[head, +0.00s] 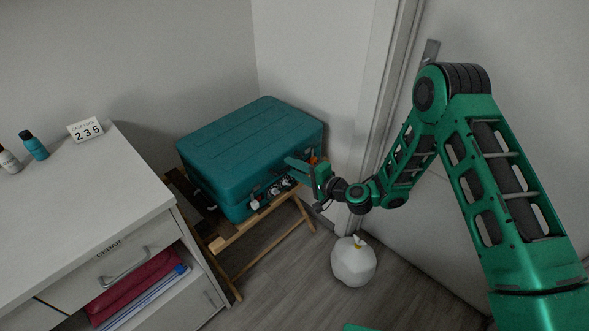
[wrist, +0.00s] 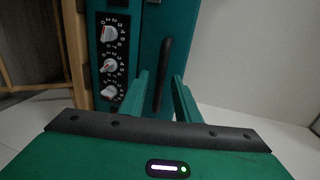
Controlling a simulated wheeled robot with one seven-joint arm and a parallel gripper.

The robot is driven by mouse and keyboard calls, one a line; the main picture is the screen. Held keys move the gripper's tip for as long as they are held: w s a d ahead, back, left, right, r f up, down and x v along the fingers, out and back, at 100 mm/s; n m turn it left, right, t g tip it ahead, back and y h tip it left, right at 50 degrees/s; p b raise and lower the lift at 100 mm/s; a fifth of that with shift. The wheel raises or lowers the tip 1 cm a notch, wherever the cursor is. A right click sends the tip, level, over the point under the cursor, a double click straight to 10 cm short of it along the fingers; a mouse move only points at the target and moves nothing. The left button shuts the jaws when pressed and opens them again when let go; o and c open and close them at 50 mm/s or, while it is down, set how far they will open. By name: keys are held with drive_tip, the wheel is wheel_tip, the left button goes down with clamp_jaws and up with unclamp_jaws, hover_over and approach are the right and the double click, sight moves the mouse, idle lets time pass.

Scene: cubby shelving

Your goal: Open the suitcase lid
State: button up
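The teal suitcase (head: 235,150) lies flat on a wooden folding rack (head: 235,235), and its lid looks shut. Its front has dials and dark fittings (head: 275,192). In the wrist view, three white dials (wrist: 109,64) sit in a dark panel left of a dark bar-like handle (wrist: 167,65) on the teal suitcase face (wrist: 146,40). My gripper (head: 298,166) is at the suitcase's front right. In the wrist view, my gripper's fingers (wrist: 161,78) are apart, with the handle's lower part showing between them. I cannot tell whether they touch it.
A white cabinet (head: 90,205) with a drawer and an open shelf stands left, bearing bottles (head: 34,146) and a "235" sign (head: 85,130). Walls are close behind and right. A white rounded object (head: 353,263) stands on the floor below my wrist.

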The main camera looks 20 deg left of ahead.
drive_tip(key=shift+a, duration=0.1)
clamp_jaws()
